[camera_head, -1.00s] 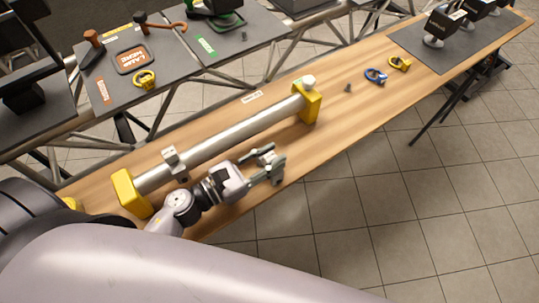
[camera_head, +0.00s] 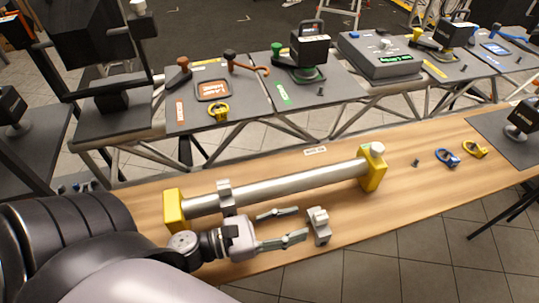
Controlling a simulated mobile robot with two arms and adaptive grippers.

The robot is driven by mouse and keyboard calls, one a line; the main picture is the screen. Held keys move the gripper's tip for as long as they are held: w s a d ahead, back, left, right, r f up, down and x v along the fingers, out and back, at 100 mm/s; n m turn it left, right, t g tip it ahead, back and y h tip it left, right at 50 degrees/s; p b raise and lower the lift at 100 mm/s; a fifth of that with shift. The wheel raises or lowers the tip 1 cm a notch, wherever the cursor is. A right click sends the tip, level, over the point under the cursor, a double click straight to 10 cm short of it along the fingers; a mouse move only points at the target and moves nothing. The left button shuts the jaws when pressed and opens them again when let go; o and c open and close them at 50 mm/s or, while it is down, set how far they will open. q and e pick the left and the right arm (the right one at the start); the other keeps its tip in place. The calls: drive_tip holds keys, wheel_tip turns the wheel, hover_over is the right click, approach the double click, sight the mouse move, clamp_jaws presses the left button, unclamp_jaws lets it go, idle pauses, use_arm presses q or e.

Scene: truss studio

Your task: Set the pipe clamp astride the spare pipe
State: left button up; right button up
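The spare pipe (camera_head: 290,184) is a long grey tube lying across two yellow end supports on the wooden table. A grey pipe clamp (camera_head: 319,226) stands on the wood in front of the pipe, apart from it. A second grey clamp-like piece (camera_head: 226,197) sits around the pipe near its left end. My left gripper (camera_head: 301,222) is open on the near side of the pipe, its fingers pointing right. Its fingertips are just left of the loose clamp; whether the nearer one touches it I cannot tell. My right gripper is out of view.
The yellow supports (camera_head: 175,211) and (camera_head: 372,168) bound the pipe. A small dark part (camera_head: 416,162), a blue shackle (camera_head: 447,157) and a yellow shackle (camera_head: 475,149) lie right on the wooden table (camera_head: 420,195). Tool-laden grey benches stand behind. The table's front edge is close to the gripper.

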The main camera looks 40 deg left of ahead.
use_arm(q)
drive_tip(key=shift+b+v, duration=0.45)
drive_tip(key=shift+v, duration=1.95)
